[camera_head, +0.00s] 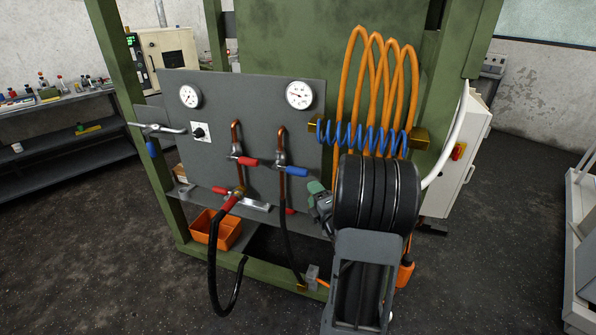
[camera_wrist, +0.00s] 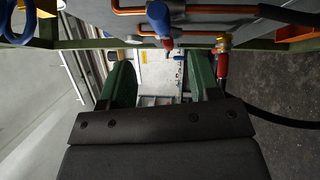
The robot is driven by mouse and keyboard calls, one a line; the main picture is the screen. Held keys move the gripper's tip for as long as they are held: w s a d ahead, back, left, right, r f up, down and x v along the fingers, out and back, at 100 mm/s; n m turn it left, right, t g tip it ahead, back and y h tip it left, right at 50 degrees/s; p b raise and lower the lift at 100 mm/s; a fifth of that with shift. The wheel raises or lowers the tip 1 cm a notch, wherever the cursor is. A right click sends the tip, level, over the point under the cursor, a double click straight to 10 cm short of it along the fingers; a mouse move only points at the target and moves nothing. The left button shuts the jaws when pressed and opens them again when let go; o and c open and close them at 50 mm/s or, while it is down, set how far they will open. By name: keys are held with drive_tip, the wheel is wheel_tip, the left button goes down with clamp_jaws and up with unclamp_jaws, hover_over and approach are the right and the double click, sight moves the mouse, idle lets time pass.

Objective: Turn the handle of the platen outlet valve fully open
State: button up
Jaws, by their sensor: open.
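The grey panel (camera_head: 245,110) carries two copper pipes with valves. One valve has a red handle (camera_head: 244,161), the other a blue handle (camera_head: 292,170); both handles point sideways to the right. No label shows which is the platen outlet valve. My gripper (camera_head: 316,189) is at the panel's lower right, just below and right of the blue handle, its green fingers partly hidden by its own body. In the wrist view my gripper (camera_wrist: 160,75) is open with nothing between its fingers. A blue handle (camera_wrist: 159,19) appears beyond the fingertips, apart from them.
Orange hoses (camera_head: 352,85) and a blue coil (camera_head: 365,137) hang above my arm. An orange bin (camera_head: 217,232) stands below the panel.

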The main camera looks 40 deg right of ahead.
sight(300, 175)
drive_tip(key=w, duration=0.3)
drive_tip(key=w+d+p, duration=0.1)
drive_tip(key=w, duration=0.3)
drive_tip(key=w+r+p, duration=0.1)
drive_tip(key=w, duration=0.3)
drive_tip(key=shift+w+d+r, duration=0.1)
drive_tip(key=shift+w+d, duration=0.05)
drive_tip(key=shift+d, duration=0.25)
drive_tip(key=shift+c, duration=0.4)
clamp_jaws()
